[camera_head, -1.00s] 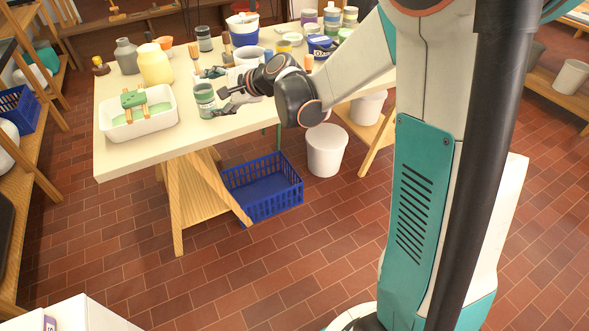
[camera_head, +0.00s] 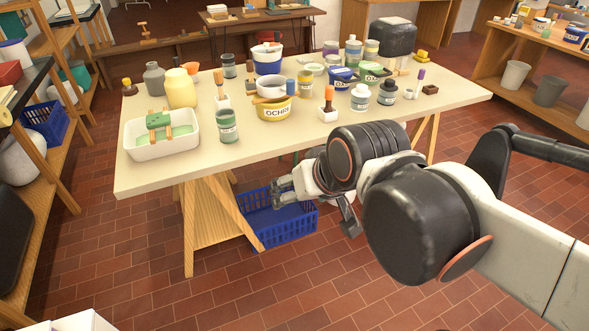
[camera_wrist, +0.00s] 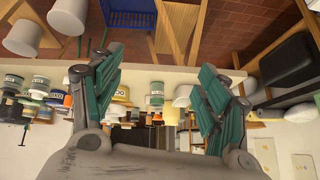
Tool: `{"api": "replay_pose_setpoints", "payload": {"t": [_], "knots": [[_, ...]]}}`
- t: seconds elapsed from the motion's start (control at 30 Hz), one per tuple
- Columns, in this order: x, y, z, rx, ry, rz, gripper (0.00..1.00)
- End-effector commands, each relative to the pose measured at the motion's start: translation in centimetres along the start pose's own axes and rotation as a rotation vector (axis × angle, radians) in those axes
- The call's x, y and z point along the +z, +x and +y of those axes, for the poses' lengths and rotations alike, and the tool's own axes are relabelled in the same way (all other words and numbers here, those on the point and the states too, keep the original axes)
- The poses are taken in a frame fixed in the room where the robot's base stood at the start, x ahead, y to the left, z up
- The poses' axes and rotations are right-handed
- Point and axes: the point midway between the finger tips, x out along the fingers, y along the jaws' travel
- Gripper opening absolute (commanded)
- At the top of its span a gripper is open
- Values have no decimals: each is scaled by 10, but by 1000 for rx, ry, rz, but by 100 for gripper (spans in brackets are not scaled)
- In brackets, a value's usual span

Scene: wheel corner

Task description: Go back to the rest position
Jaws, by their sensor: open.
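My gripper (camera_head: 312,205) is off the near side of the table (camera_head: 160,182), in front of the table edge in the head view. In the wrist view my gripper (camera_wrist: 158,85) shows its two green-padded fingers spread wide with nothing between them. My arm reaches in from the right and hides part of the table's right side and leg. The table and its jars appear upside down in the wrist view, beyond the fingers.
On the table stand a white tub with a green sponge (camera_head: 158,120), a green-grey jar (camera_head: 228,128), a yellow ochre pot (camera_head: 274,110) and several other pots. A blue crate (camera_head: 290,228) lies on the floor below. Shelves (camera_head: 52,170) stand at the left. The brick floor in front is clear.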

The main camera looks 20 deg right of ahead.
Motion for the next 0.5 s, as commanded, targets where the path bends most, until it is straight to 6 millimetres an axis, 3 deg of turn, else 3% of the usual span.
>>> {"api": "replay_pose_setpoints", "payload": {"t": [0.2, 0.5], "knots": [[24, -9, 14, 54, -125, -8, 69], [24, -9, 15, 59, -136, -9, 69]]}}
